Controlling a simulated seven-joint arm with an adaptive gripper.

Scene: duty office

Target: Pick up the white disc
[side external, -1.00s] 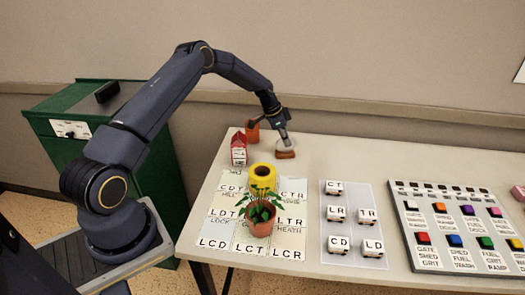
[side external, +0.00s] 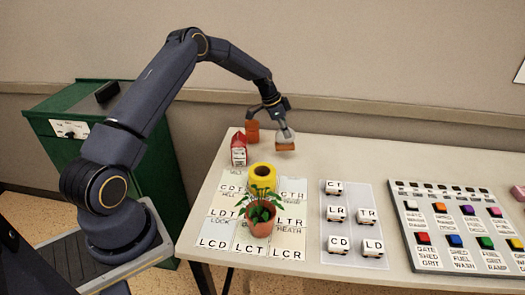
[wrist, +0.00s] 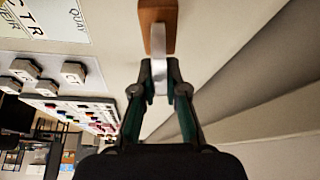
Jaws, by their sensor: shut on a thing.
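The white disc (side external: 286,136) is at the far side of the table in the side view. It shows edge-on as a pale strip (wrist: 160,78) in the wrist view. My gripper (side external: 282,126) is shut on the disc, with one fingertip on each face in the wrist view (wrist: 160,68). An orange-brown block (side external: 285,147) is at the disc's lower edge and also shows beyond the fingertips in the wrist view (wrist: 157,22). The block appears raised slightly off the table with the disc. Whether the two are joined is unclear.
A potted plant (side external: 261,207) stands on lettered cards. Lettered blocks and a button panel (side external: 455,225) are to the right.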

